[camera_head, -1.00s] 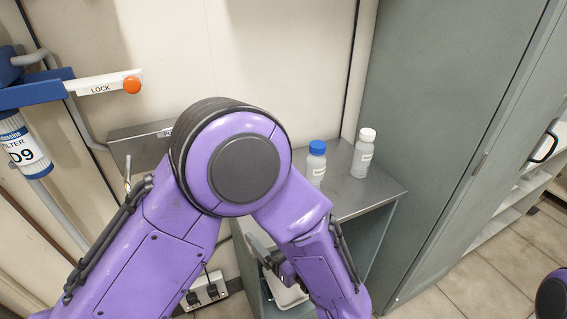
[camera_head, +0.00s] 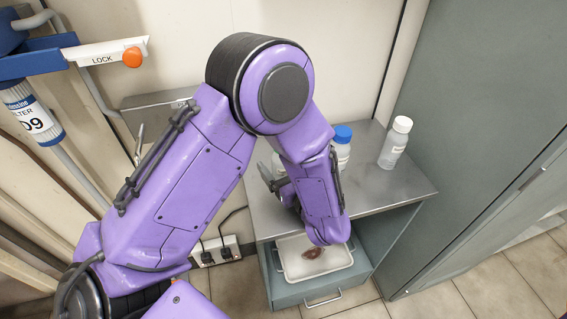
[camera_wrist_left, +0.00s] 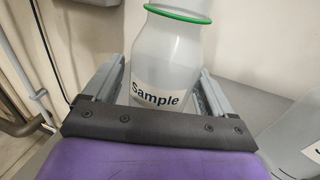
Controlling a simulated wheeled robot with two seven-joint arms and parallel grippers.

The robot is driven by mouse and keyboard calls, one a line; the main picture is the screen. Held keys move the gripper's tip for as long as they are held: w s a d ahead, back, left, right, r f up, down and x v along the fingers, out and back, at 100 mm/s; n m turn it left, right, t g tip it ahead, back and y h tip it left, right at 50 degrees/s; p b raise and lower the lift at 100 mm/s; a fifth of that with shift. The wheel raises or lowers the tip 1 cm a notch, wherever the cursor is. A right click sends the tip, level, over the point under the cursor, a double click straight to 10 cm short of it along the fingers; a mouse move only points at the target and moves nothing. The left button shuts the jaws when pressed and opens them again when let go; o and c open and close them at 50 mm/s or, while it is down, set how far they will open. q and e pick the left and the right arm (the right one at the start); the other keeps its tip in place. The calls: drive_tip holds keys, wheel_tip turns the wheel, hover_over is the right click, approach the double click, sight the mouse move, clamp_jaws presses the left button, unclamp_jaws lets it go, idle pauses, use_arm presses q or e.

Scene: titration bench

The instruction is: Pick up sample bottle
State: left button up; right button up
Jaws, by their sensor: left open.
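The sample bottle (camera_wrist_left: 160,95) is a translucent white bottle with a white label reading "Sample" and a green ring at its neck. In the left wrist view it stands between the two fingers of my left gripper (camera_wrist_left: 164,82), which is open around it. Its top is cut off by the frame edge. In the head view my left gripper (camera_head: 274,184) is over the left part of the steel bench top (camera_head: 375,190), and my own arm hides most of the bottle there. My right gripper is not in view.
A blue-capped bottle (camera_head: 342,147) and a white-capped bottle (camera_head: 395,142) stand to the right on the bench. An open drawer with a white tray (camera_head: 290,263) is below. A tall grey cabinet (camera_head: 480,130) bounds the right side.

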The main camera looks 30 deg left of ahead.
use_arm(q)
drive_tip(key=shift+a, duration=0.2)
drive_tip(key=shift+d, duration=0.1)
drive_tip(key=c, duration=1.1)
drive_tip(key=shift+r, duration=0.55)
drive_tip(key=s+d+r, duration=0.2)
drive_tip(key=d+r, duration=0.2)
drive_tip(key=s+d+r+b, duration=0.1)
drive_tip(key=s+d+r, duration=0.2)
drive_tip(key=d+r, duration=0.1)
drive_tip(key=s+d+r, duration=0.2)
drive_tip(key=d+r, duration=0.1)
drive_tip(key=d, duration=0.1)
drive_tip(key=shift+s+r, duration=0.2)
drive_tip(key=shift+r, duration=0.2)
